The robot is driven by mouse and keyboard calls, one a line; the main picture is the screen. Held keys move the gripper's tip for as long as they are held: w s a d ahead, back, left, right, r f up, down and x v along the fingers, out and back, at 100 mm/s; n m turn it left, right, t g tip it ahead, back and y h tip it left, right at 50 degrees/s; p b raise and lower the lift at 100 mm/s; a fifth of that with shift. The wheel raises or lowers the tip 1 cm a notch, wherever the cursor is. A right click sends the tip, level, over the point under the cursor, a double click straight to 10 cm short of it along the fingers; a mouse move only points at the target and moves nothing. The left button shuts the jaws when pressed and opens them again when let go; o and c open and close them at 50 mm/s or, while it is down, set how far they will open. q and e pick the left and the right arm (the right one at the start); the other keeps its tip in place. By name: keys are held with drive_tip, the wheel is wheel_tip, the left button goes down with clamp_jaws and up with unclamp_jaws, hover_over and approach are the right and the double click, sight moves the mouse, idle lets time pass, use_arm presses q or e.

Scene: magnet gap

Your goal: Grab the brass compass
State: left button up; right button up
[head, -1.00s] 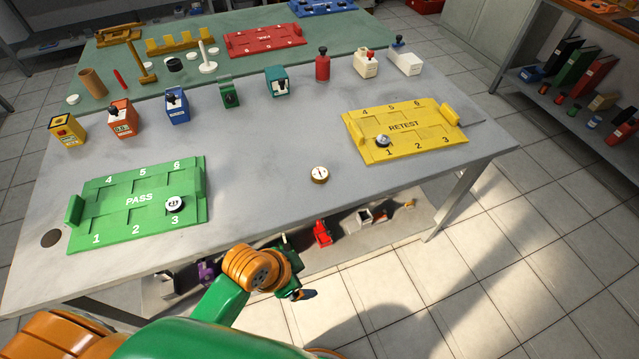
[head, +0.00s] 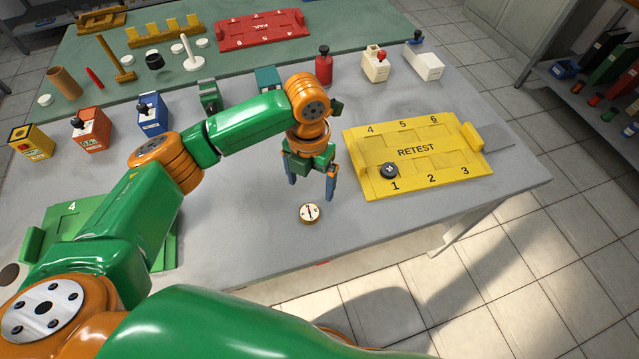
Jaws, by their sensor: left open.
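The brass compass (head: 309,213) is a small round disc with a white face and a brass rim. It lies flat on the grey table near the front edge. My left gripper (head: 310,192) points down just above and behind the compass, with its two dark fingers spread apart and nothing between them. The fingers look apart from the compass, though the exact height is hard to tell. My right gripper is not in view.
The yellow RETEST tray (head: 416,180) with a dark round piece (head: 389,170) at slot 1 lies to the right. My arm partly covers the green tray (head: 66,222). Several boxed instruments, including a red bottle-like one (head: 324,68), stand in a row behind.

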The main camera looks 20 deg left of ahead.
sight(309, 212)
use_arm(q)
drive_tip(key=s+f, duration=0.3)
drive_tip(key=s, duration=0.1)
drive_tip(key=shift+d+f+p, duration=0.25)
drive_tip(key=shift+p, duration=0.05)
drive_tip(key=shift+w+f, duration=0.2)
drive_tip(key=shift+f, duration=0.65)
drive_tip(key=shift+w+f, duration=0.15)
drive_tip(key=shift+w, duration=0.2)
drive_tip(key=shift+c, duration=0.3)
drive_tip(key=shift+s, duration=0.2)
drive_tip(key=c, duration=1.1)
clamp_jaws()
drive_tip(key=shift+w, duration=0.1)
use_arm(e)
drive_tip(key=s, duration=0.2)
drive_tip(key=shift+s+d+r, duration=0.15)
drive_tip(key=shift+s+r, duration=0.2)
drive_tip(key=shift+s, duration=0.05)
